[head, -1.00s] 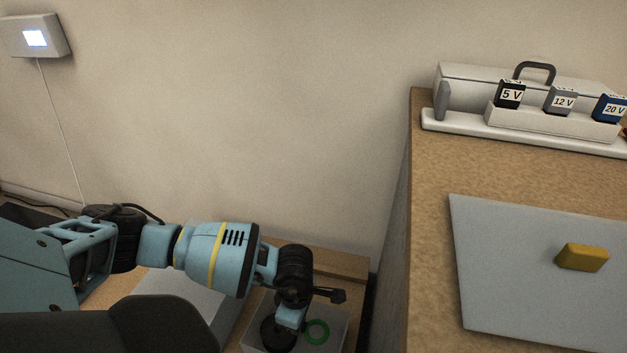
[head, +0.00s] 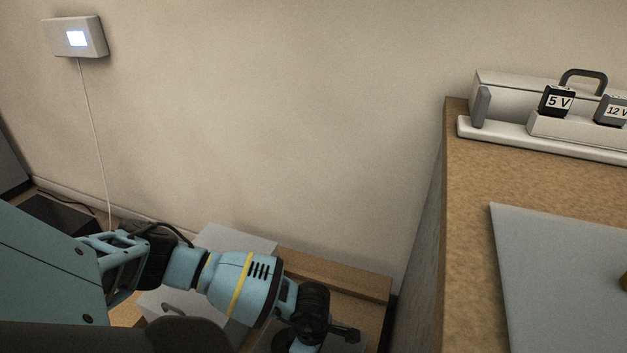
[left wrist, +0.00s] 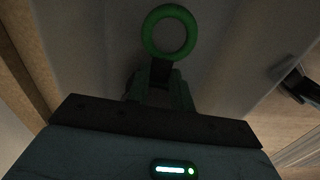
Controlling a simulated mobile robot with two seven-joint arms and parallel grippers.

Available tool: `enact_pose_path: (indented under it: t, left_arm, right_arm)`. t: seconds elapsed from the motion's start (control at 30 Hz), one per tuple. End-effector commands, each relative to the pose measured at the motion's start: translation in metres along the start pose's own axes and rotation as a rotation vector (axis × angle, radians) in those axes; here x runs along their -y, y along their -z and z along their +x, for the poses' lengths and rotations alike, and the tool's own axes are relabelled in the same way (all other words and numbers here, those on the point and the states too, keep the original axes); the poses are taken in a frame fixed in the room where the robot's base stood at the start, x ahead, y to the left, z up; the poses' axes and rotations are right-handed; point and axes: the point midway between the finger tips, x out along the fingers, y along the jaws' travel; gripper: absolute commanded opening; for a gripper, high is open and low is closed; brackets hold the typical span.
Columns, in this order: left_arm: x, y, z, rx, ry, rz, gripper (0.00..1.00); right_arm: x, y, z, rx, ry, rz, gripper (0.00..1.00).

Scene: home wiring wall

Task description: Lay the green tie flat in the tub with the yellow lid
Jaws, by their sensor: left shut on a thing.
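The green tie (left wrist: 170,32) shows as a closed ring in the left wrist view. My left gripper (left wrist: 161,88) is shut on its near end, and the ring stands out beyond the fingertips. I see no yellow lid. My right gripper is not in view.
A grey case (head: 168,300) with a handle lies left of the tub, partly behind my arm. A tall brown-topped cabinet (head: 470,200) stands right, bearing a grey board (head: 550,270) and a rack with voltage-labelled blocks (head: 557,101). A small lit panel (head: 75,38) hangs on the wall.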

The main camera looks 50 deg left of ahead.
Motion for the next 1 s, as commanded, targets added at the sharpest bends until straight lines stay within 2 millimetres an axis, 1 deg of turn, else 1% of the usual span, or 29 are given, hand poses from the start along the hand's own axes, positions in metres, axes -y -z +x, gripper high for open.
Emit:
enact_pose_path:
  t: [0.03, 0.13, 0.4, 0.53, 0.57, 0.7, 0.73, 1.0]
  left_arm:
    - [0.000, 0.000, 0.013, -0.003, 0.003, -0.001, 0.00]
    - [0.000, 0.000, 0.022, -0.001, 0.000, -0.001, 0.00]
    - [-0.001, 0.001, 0.021, -0.001, -0.001, 0.000, 0.00]
    - [0.000, 0.001, 0.025, -0.001, -0.001, -0.001, 0.00]
    - [-0.001, 0.001, 0.025, -0.001, -0.001, -0.001, 0.24]
    - [-0.001, 0.001, 0.024, -0.001, -0.001, 0.000, 0.42]
    - [-0.001, 0.001, 0.024, -0.001, -0.001, 0.000, 0.44]
    - [-0.001, 0.001, 0.024, -0.001, -0.001, 0.000, 0.44]
  right_arm:
    - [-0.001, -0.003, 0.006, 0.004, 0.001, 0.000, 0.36]
    - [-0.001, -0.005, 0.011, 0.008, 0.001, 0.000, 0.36]
    - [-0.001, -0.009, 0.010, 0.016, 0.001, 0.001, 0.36]
    - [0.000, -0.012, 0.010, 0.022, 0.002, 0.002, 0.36]
    - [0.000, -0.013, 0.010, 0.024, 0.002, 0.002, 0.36]
    - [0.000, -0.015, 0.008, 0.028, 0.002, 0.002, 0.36]
    - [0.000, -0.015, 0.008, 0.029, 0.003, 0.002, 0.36]
    - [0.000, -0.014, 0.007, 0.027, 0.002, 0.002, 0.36]
